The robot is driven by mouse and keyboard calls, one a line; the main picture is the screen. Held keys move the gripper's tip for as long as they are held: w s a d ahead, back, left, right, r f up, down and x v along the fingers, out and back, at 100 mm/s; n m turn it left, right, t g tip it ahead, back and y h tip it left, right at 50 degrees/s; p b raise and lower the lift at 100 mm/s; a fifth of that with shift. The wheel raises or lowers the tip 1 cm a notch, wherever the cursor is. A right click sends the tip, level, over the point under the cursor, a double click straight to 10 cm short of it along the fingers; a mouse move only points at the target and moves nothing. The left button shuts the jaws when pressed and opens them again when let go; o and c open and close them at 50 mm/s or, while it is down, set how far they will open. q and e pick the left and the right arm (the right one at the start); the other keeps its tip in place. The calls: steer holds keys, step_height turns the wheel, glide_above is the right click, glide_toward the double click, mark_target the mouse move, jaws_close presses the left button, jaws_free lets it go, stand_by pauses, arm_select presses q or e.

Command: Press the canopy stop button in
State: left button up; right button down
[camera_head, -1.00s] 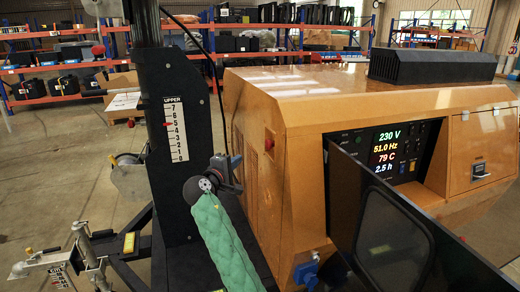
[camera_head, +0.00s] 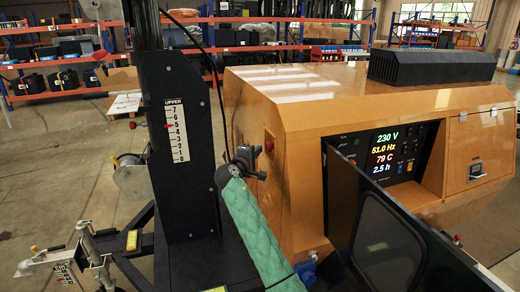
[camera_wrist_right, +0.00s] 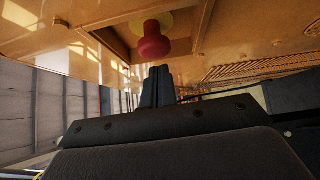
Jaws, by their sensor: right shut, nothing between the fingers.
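The canopy stop button (camera_head: 269,145) is a small red knob on the near left face of the orange canopy (camera_head: 300,95). In the right wrist view it is a red mushroom head (camera_wrist_right: 154,42) in front of a yellow disc, in a recess of the orange panel. It stands out from the panel. My right gripper (camera_head: 243,156), on the arm with the green padded sleeve, is just left of the button in the head view. Its shut, empty fingers (camera_wrist_right: 158,76) point toward the button in the wrist view; whether they touch it is unclear. My left gripper is not in view.
A black mast column with a numbered scale (camera_head: 176,132) stands left of the canopy. An open dark door panel (camera_head: 385,225) sticks out at the right front, beside the lit display (camera_head: 385,150). Shelves line the back.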

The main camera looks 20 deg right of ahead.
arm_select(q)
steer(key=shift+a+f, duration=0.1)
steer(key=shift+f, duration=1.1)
arm_select(e)
steer(key=shift+d, duration=0.6)
steer(key=shift+d, duration=0.1)
